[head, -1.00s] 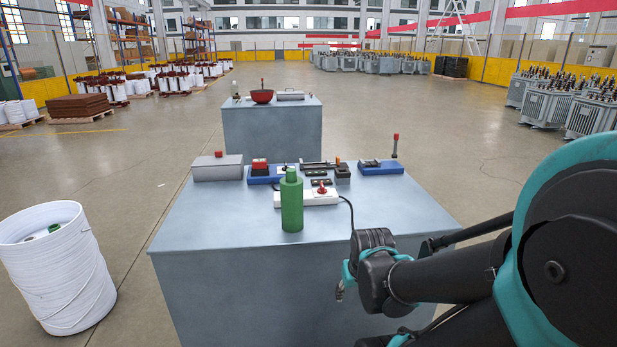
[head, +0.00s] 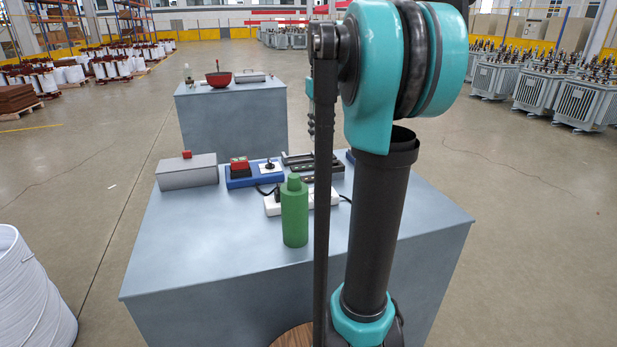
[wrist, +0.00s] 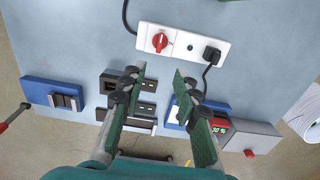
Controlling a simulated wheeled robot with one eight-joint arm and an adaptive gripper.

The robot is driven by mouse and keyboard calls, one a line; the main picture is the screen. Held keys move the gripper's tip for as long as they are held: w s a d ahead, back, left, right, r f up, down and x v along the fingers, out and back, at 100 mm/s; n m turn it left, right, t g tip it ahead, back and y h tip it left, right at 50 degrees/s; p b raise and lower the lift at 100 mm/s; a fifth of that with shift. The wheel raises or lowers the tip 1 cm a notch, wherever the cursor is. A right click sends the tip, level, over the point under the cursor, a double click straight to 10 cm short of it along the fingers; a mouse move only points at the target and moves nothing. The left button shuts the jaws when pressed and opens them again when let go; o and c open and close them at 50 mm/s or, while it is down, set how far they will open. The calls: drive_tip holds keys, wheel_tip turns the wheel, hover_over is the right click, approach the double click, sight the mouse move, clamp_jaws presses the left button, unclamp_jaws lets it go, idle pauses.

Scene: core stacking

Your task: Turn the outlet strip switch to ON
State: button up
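The white outlet strip (wrist: 183,44) lies on the table in the wrist view. It has a red rotary switch (wrist: 160,41), a small dark round part and a black plug with a cord. I cannot read the switch's setting. In the head view the strip (head: 272,206) is partly hidden by a green bottle (head: 294,218) and my arm. My gripper (wrist: 159,74) is open and empty, its green-padded fingers spread. In the wrist picture its tips appear just below the strip, around the switch's column, apart from the switch.
The green bottle stands close in front of the strip.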

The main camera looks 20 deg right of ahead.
sight(320, 184)
wheel_tip(320, 184, down, 17)
drive_tip(key=shift+w+f, duration=0.1)
idle(0.5)
drive_tip(key=shift+c, duration=0.5)
clamp_jaws()
